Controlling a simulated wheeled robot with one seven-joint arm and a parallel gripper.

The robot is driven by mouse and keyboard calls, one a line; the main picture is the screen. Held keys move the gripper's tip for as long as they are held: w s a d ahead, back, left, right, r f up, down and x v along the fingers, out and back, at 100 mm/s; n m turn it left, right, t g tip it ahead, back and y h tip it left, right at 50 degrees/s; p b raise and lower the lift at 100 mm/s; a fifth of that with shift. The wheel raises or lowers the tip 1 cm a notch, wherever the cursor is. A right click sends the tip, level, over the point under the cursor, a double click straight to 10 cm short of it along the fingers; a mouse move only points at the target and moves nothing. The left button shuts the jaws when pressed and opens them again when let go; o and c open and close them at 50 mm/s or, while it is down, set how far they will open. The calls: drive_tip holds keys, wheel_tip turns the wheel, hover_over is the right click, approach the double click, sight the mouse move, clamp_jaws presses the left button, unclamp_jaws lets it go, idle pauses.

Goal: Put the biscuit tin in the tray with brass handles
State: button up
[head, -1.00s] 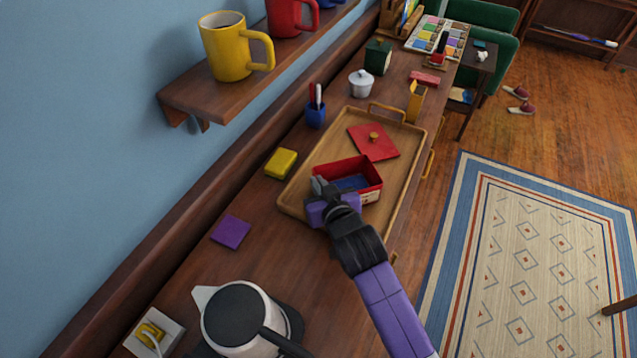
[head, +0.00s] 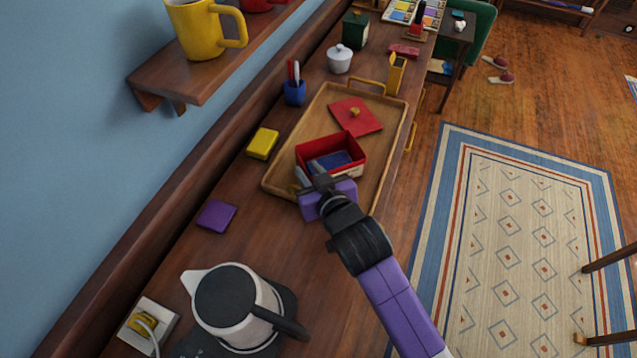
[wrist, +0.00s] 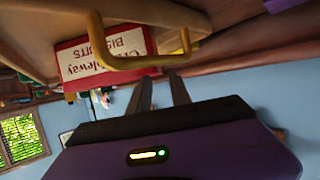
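The biscuit tin (head: 345,171) is an open red box with a pale label and a blue inside. It sits in the near part of the wooden tray (head: 278,172), and its lettered side (wrist: 108,52) shows in the wrist view. The tray has brass handles; the far one (head: 366,82) is clear in the head view, and another (wrist: 145,62) crosses close in the wrist view. A red lid (head: 350,122) with a brass knob lies flat in the tray. My gripper (head: 312,177) is at the tray's near end, beside the tin. Its fingers (wrist: 159,82) are apart, with nothing seen between them.
A kettle (head: 238,305) stands at the near end of the counter. A yellow block (head: 262,143), purple square (head: 216,215) and blue pen cup (head: 294,92) lie left of the tray. A shelf with a yellow mug (head: 196,30) overhangs the left side.

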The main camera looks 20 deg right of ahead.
drive_tip(key=v, duration=0.6)
drive_tip(key=shift+s+r, duration=0.2)
drive_tip(key=shift+s, duration=0.1)
drive_tip(key=s+f, duration=0.1)
drive_tip(key=s, duration=0.2)
drive_tip(key=s+d+f, duration=0.1)
drive_tip(key=s, duration=0.1)
drive_tip(key=s+f, duration=0.1)
drive_tip(key=s, duration=0.2)
drive_tip(key=shift+s+d, duration=0.2)
drive_tip(key=shift+s, duration=0.1)
drive_tip(key=s, duration=0.6)
drive_tip(key=shift+s+d+f, duration=0.2)
drive_tip(key=shift+s+d, duration=0.1)
drive_tip(key=shift+d, duration=0.1)
drive_tip(key=s+d+r, duration=0.1)
drive_tip(key=s+r, duration=0.2)
drive_tip(key=s, duration=0.5)
drive_tip(key=s+d+r+t, duration=0.1)
drive_tip(key=s+r, duration=0.3)
drive_tip(key=s, duration=0.4)
drive_tip(key=shift+s+d, duration=0.15)
drive_tip(key=shift+s, duration=0.2)
